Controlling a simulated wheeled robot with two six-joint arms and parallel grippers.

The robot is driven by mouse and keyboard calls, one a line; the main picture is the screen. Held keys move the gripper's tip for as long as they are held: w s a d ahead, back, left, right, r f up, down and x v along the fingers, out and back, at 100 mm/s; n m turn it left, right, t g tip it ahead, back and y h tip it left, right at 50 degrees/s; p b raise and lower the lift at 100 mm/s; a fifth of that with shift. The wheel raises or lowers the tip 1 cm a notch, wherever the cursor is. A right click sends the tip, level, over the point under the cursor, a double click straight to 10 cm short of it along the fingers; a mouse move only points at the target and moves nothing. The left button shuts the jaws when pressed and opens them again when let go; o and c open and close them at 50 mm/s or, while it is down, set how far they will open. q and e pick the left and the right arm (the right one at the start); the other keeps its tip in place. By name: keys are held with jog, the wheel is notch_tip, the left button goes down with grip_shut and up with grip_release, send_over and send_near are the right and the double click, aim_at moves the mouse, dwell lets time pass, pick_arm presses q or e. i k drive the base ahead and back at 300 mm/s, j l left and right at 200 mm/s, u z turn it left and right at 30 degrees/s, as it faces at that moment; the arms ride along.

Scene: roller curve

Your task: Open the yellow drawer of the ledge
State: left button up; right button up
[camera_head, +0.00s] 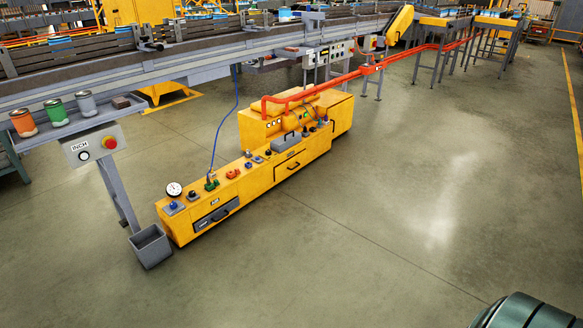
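A long low yellow ledge (245,190) stands on the floor in the middle left of the head view. The yellow drawer (281,173) is in its front face, right of the middle, with a small dark handle (293,165). Its front looks flush with the ledge, so it appears shut. A grey drawer front (208,219) with a dark handle is further left in the same face. Neither of my grippers shows in this view.
Knobs, a round gauge (174,189) and small parts sit on the ledge top. A grey bin (151,246) stands at its left end. A conveyor (190,65) runs behind, with a red pipe (345,76) reaching the ledge.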

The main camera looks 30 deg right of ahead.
aim_at(294, 162)
jog(key=i+l, duration=0.15)
jog(key=l, duration=0.3)
jog(key=i+l, duration=0.15)
jog(key=l, duration=0.3)
jog(key=i+l, duration=0.15)
jog(key=l, duration=0.3)
jog(key=i+l, duration=0.15)
jog(key=l, duration=0.3)
jog(key=i+l, duration=0.15)
jog(key=l, duration=0.25)
jog(key=i+l, duration=0.15)
jog(key=l, duration=0.3)
jog(key=i+l, duration=0.15)
jog(key=l, duration=0.3)
jog(key=i+l, duration=0.15)
jog(key=l, duration=0.3)
jog(key=i+l, duration=0.2)
jog(key=l, duration=0.15)
jog(key=i+l, duration=0.15)
jog(key=l, duration=0.2)
jog(key=i+l, duration=0.2)
jog(key=l, duration=0.2)
jog(key=i+l, duration=0.15)
jog(key=l, duration=0.2)
jog(key=i+l, duration=0.2)
jog(key=l, duration=0.15)
jog(key=i+l, duration=0.15)
jog(key=l, duration=0.2)
jog(key=i+l, duration=0.2)
jog(key=l, duration=0.2)
